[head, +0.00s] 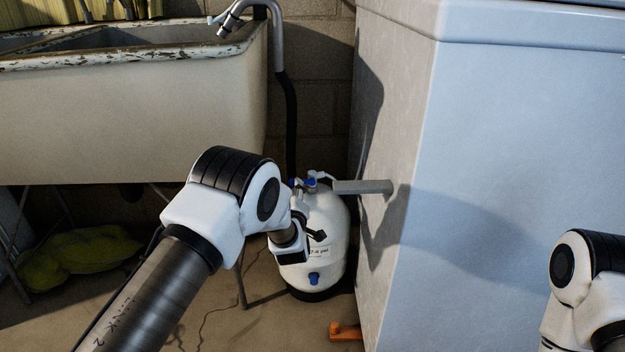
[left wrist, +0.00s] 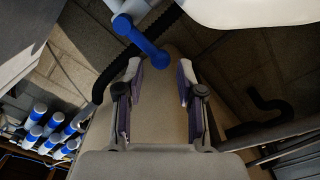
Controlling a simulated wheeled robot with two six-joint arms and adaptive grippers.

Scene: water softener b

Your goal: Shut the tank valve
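The white tank (head: 328,225) stands on the floor between the sink and the large pale cabinet. Its blue valve handle (head: 311,183) is on top, beside a grey pipe. In the left wrist view a blue lever (left wrist: 140,38) lies just beyond the fingertips, slightly left of the gap. My left gripper (left wrist: 159,72) is open, with nothing held between its fingers. In the head view my left arm reaches to the front of the tank and hides most of the gripper. My right arm shows at the lower right edge; its gripper is out of view.
The pale cabinet (head: 510,150) closes off the right side. The old sink (head: 130,120) overhangs the left, with a black hose (head: 290,125) behind. An orange object (head: 345,331) lies on the floor. Several blue-and-white containers (left wrist: 40,130) show at left in the wrist view.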

